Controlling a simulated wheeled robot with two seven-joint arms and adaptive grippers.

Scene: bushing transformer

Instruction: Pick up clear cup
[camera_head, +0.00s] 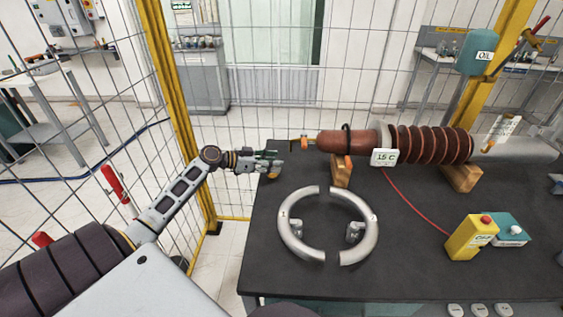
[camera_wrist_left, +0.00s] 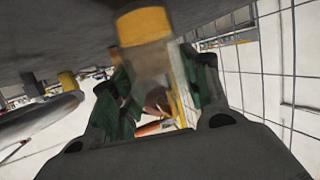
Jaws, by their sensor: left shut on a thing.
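The clear cup (camera_wrist_left: 150,65) is between the green-padded fingers of my left gripper (camera_wrist_left: 160,85) in the left wrist view. It looks see-through, with a yellow-orange band or end at the top of that picture. In the head view my left gripper (camera_head: 266,161) is shut on the cup at the table's far left corner. Only a small yellowish part of the cup (camera_head: 274,173) shows there, beside the fingers. I cannot tell whether the cup touches the table. My right gripper is not in view.
The dark table (camera_head: 262,230) carries a split metal ring (camera_head: 288,238), a brown ribbed bushing (camera_head: 432,144) on wooden blocks, a yellow box (camera_head: 470,238) and a teal box (camera_head: 508,230). A wire fence with a yellow post (camera_head: 172,85) stands close behind my left arm.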

